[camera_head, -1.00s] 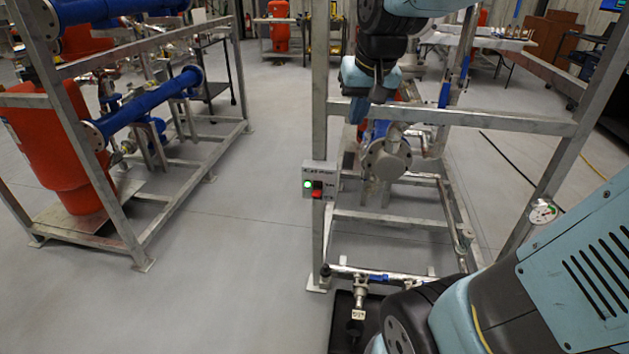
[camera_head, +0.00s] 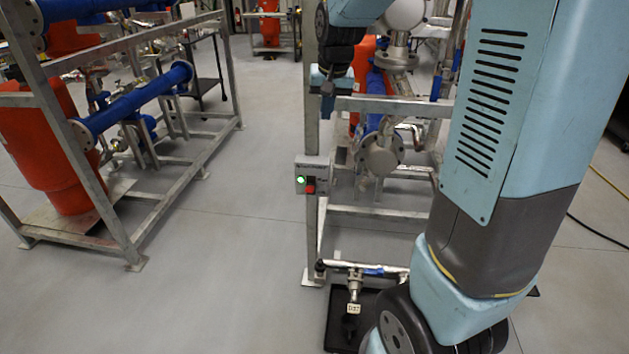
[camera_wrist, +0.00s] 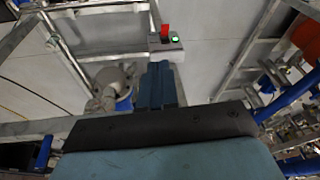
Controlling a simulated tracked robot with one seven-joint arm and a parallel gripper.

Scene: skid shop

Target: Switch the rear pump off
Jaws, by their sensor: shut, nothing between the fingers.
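A small grey control box (camera_head: 313,164) is fixed to an upright metal post of the right-hand skid. It carries a lit green button (camera_head: 301,181) and a red switch (camera_head: 310,186) beside it. Its lettering is too small to read. My gripper (camera_head: 327,89) is shut and empty, in front of the post and above the box in the head view, apart from it. In the wrist view the shut fingers (camera_wrist: 157,70) point toward the box (camera_wrist: 167,49), with the red switch (camera_wrist: 165,31) and the green light (camera_wrist: 174,36) just beyond the tips.
The skid's crossbar (camera_head: 395,106) runs right from the post, near my gripper. A flanged pipe (camera_head: 381,157) sits behind it. A black tray (camera_head: 340,322) lies below. Another skid with a red tank (camera_head: 55,165) stands left, with clear floor (camera_head: 220,270) between.

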